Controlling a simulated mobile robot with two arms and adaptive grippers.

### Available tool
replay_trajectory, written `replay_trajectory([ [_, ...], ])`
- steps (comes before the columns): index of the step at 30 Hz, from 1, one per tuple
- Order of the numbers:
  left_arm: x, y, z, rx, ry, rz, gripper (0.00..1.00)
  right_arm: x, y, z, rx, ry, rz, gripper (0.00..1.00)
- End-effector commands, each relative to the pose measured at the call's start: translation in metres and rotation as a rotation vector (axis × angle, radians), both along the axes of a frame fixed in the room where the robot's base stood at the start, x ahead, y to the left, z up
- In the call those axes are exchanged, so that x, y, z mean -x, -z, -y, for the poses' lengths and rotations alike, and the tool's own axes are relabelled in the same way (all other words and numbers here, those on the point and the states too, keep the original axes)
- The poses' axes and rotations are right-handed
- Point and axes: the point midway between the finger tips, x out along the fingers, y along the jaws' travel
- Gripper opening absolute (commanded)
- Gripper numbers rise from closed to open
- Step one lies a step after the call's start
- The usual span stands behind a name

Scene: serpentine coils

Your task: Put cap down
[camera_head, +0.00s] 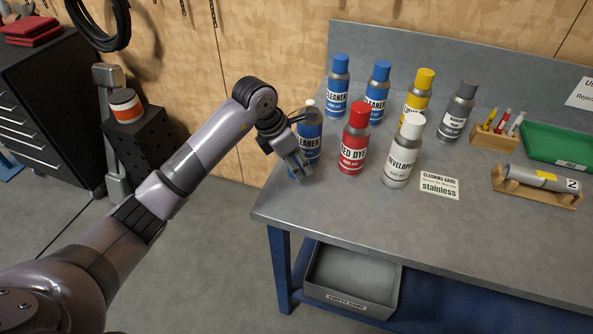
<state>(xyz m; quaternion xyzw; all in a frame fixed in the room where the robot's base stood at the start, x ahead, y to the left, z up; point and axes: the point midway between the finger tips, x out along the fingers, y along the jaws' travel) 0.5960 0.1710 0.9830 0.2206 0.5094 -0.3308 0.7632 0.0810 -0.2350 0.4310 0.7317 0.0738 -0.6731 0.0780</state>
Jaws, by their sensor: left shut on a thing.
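My left gripper (300,172) reaches in from the left and is low over the table's left edge, in front of an uncapped blue cleaner can (311,128). The can stands upright and shows a white nozzle on top where the other cans have caps. My left gripper is shut on the cap, which is mostly hidden by the fingers; I cannot tell whether it touches the table. My right gripper is not in view.
Two capped cleaner cans (338,88), a red dye can (355,140), a developer can (404,152), a yellow-capped can (417,95) and a grey can (458,112) stand close by. A sign card (439,188) lies right. The table front (330,215) is clear. An empty-cans bin (350,280) sits below.

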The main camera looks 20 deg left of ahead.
Motion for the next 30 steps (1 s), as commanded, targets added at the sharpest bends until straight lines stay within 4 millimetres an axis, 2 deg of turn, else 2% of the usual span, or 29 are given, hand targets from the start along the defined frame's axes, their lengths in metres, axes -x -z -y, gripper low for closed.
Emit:
replay_trajectory([
  [9,0.001,0.040,0.000,0.000,-0.001,-0.005,0.27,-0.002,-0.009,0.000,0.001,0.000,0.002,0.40],
  [20,0.000,0.046,0.000,-0.001,0.000,-0.001,0.27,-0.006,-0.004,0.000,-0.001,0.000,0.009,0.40],
  [21,0.000,0.045,0.000,-0.001,0.000,-0.001,0.40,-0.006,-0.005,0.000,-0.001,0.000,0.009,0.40],
  [30,0.000,0.045,0.000,0.000,0.000,-0.001,0.58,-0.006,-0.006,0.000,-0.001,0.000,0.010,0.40],
])
